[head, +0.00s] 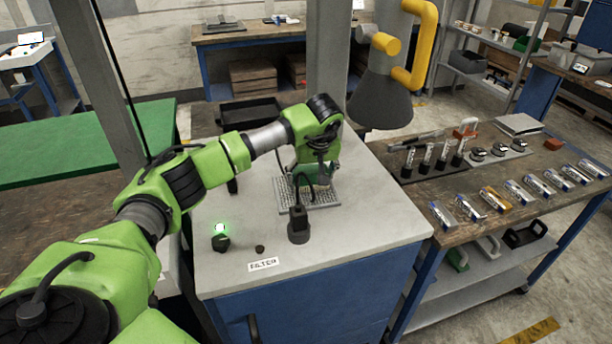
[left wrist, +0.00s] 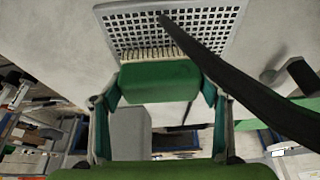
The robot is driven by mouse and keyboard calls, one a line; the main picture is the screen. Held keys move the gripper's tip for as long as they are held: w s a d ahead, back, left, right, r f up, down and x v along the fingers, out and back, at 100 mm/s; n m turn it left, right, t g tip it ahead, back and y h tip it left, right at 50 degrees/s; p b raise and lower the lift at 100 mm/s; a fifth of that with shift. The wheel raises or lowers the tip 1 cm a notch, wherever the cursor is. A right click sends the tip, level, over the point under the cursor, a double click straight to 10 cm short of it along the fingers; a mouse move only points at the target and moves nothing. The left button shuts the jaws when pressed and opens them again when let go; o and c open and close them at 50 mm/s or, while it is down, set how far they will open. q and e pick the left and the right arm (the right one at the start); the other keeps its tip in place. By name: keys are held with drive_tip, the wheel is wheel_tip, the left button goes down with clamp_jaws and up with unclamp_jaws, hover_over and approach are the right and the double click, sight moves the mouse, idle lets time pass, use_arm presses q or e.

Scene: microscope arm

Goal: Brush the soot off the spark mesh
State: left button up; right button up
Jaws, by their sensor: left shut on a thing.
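The spark mesh is a grey perforated plate (head: 325,194) lying on the pale top of the blue cabinet; it also fills the top of the left wrist view (left wrist: 205,19). My left gripper (head: 312,168) is over the mesh's far part, shut on a green-backed brush (left wrist: 160,82). The brush's pale bristles point at the mesh and appear to meet its edge; firm contact cannot be told. A dark strip crosses the mesh in the left wrist view. My arm hides part of the mesh in the head view. No distinct soot patch can be made out. My right gripper is out of view.
A black upright fixture (head: 298,225) stands at the mesh's near edge. A green-lit black button (head: 221,238) and a FILTER label (head: 264,264) are nearer. A grey extraction hood (head: 380,100) hangs over the back right. The cabinet top's front right is clear.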

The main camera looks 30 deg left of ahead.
sight(296, 175)
use_arm(q)
drive_tip(key=shift+w+d, duration=0.3)
drive_tip(key=shift+s+a, duration=0.1)
drive_tip(key=shift+s+a+f, duration=0.1)
drive_tip(key=shift+s+a, duration=0.75)
drive_tip(key=shift+s+a, duration=0.1)
drive_tip(key=shift+s+a+p, duration=0.4)
drive_tip(key=shift+s+a, duration=0.4)
drive_tip(key=shift+s, duration=0.05)
